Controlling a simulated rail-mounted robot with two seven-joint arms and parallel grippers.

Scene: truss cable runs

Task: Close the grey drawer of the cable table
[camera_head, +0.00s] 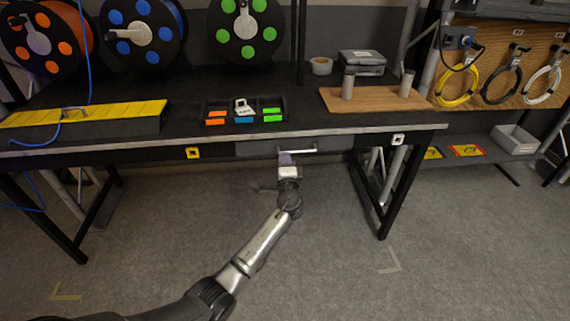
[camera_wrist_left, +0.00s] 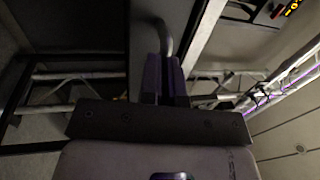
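The grey drawer (camera_head: 262,149) sits under the front edge of the cable table (camera_head: 190,142). Its front shows, and how far it stands out is hard to tell from this angle. A pale bar handle (camera_head: 308,151) is on the drawer front. My left gripper (camera_head: 286,158) is at the left part of this handle. In the left wrist view, the two purple fingers (camera_wrist_left: 166,78) are close together, with the curved end of the handle (camera_wrist_left: 163,38) running down between them. The fingers look shut on it. My right gripper is not in view.
On the tabletop are a black tray (camera_head: 243,118) with coloured blocks, a yellow ramp (camera_head: 80,114) and a wooden board (camera_head: 375,107) with posts. Cable reels (camera_head: 143,50) stand behind. A black table leg (camera_head: 401,192) is right of the drawer. The floor in front is clear.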

